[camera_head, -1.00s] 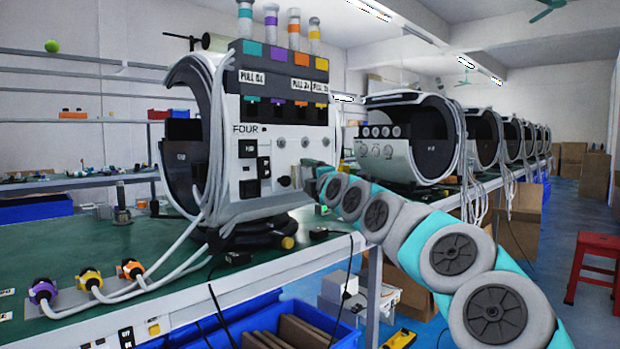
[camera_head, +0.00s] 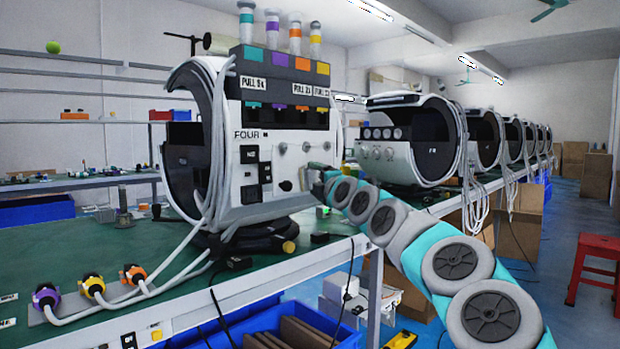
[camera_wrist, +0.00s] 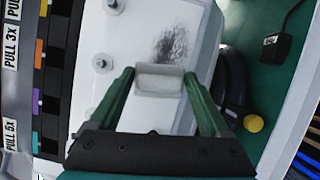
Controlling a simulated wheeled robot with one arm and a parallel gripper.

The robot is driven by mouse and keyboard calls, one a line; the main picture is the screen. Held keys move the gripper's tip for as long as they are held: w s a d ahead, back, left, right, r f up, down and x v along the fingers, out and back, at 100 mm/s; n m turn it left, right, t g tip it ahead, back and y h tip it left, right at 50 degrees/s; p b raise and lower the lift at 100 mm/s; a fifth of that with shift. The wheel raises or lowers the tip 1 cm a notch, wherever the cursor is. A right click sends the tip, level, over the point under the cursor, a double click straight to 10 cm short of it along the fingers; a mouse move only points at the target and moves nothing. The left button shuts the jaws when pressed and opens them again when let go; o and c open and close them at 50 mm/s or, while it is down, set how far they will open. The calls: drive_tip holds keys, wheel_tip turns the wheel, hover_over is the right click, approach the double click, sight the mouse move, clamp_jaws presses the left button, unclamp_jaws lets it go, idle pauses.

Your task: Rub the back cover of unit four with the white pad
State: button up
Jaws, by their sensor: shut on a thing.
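Unit four (camera_head: 262,150) is a white and black machine marked FOUR on the green bench. In the wrist view its white cover (camera_wrist: 195,28) has a dark smudge (camera_wrist: 172,45). My gripper (camera_wrist: 160,78) is shut on the white pad (camera_wrist: 160,80), a small block between its green fingertips. The pad is just below the smudge in the picture, over the cover; I cannot tell whether it touches. In the head view my arm reaches the right side of unit four, and the pad and fingertips cannot be made out there.
Thick white cables (camera_head: 205,225) hang on the unit's left and end in coloured plugs on the bench. A black box with a cord (camera_wrist: 277,46) lies beside the unit. More machines (camera_head: 415,140) stand behind to the right. A blue crate (camera_head: 250,325) is below the bench edge.

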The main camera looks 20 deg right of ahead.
drive_tip(key=shift+w+d, duration=0.15)
drive_tip(key=shift+d, duration=0.4)
drive_tip(key=w+d+p, duration=0.3)
drive_tip(key=d+p, duration=0.1)
drive_tip(key=d, duration=0.2)
drive_tip(key=shift+d, duration=0.35)
drive_tip(key=shift+s+f, duration=0.1)
drive_tip(key=shift+f, duration=0.1)
drive_tip(key=shift+b, duration=0.45)
